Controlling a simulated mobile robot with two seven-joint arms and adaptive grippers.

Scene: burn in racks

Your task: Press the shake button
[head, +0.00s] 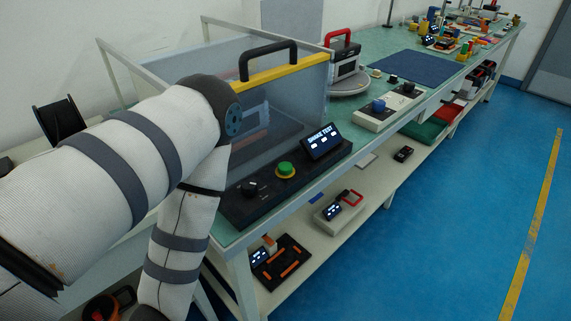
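A black control panel (239,207) sits at the near front edge of the bench, in front of a clear box (290,100) with a yellow top bar and black handle. A green round button (285,170) stands on the panel, between a black knob (249,187) and a small lit screen (322,141) that reads "SHAKE TEST". My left arm comes in from the left and bends down in front of the bench's left end. Its gripper is below the picture edge. My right gripper is not in view. Nothing touches the green button.
The bench (347,140) runs away to the upper right, with a white box with knobs (377,117), a red-handled device (344,60) and a dark blue mat (411,68) on it. A lower shelf (372,185) holds several devices. The blue floor (450,230) at right is clear.

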